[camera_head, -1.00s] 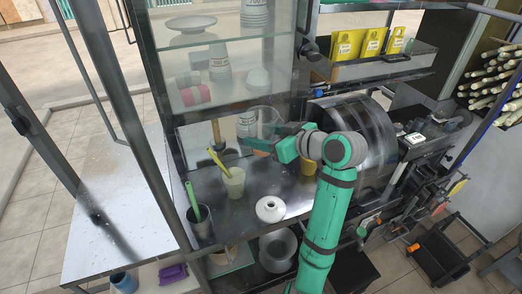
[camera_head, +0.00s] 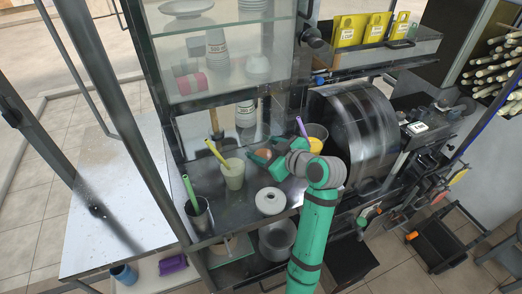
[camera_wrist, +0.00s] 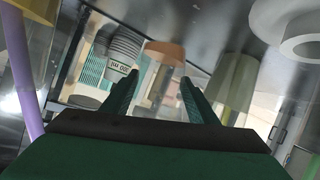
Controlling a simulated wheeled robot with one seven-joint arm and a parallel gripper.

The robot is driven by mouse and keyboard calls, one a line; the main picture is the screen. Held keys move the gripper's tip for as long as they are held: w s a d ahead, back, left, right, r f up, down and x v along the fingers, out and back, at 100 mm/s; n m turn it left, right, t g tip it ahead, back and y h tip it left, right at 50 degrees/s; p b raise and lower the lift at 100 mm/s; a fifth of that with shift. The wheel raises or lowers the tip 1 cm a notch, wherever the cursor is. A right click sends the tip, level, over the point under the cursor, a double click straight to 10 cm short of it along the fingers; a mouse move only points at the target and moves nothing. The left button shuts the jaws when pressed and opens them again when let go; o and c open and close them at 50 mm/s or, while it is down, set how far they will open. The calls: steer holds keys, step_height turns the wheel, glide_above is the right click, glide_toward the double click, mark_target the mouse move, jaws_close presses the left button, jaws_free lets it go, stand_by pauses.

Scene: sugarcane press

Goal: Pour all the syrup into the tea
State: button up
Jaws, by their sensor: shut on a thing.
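My gripper (camera_head: 262,156) is shut on a clear glass (camera_wrist: 160,83) with an amber-brown layer in it (camera_wrist: 165,52). In the wrist view, which appears upside down, the fingers stand on either side of the glass. In the head view the glass is partly hidden by my gripper. A clear cup with yellow contents (camera_head: 316,139) and a purple straw (camera_head: 300,127) stands right of my gripper. A pale green cup (camera_head: 233,175) with a yellow straw (camera_head: 215,153) stands left. I cannot tell which liquid is the syrup and which is the tea.
A white round object with a hole (camera_head: 270,200) lies on the counter in front of my gripper. A dark cup with a green straw (camera_head: 198,213) is at the left edge. A glass cabinet (camera_head: 225,90) stands above, and a large metal drum (camera_head: 350,125) is at the right.

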mark_target(256, 126)
steer(key=shift+r+n+t, duration=0.3)
steer(key=shift+r+n, duration=0.1)
steer(key=shift+w+d+r+n+h, duration=0.15)
steer(key=shift+r+n+h, duration=0.2)
steer(key=shift+r, duration=0.45)
steer(key=shift+d+r+n+h, duration=0.1)
steer(key=shift+r+n+h, duration=0.2)
steer(key=shift+r, duration=0.45)
steer(key=shift+r+t+h, duration=0.2)
steer(key=shift+t+h, duration=0.05)
steer(key=shift+t, duration=0.05)
steer(key=shift+s+a+r+n+t+h, duration=0.2)
steer(key=shift+r+n+t+h, duration=0.1)
steer(key=shift+r+n, duration=0.35)
steer(key=shift+s+a+r+n+t+h, duration=0.2)
steer(key=shift+r+n+t, duration=0.1)
steer(key=shift+r+n, duration=0.65)
steer(key=shift+n, duration=0.15)
steer(key=shift+s+a+r+n+t+h, duration=0.2)
steer(key=shift+r+n+t+h, duration=0.15)
steer(key=shift+n+t, duration=0.2)
steer(key=shift+s+a+f+n+t, duration=0.15)
steer(key=shift+n+t, duration=0.2)
steer(key=shift+n, duration=0.3)
steer(key=shift+h, duration=0.25)
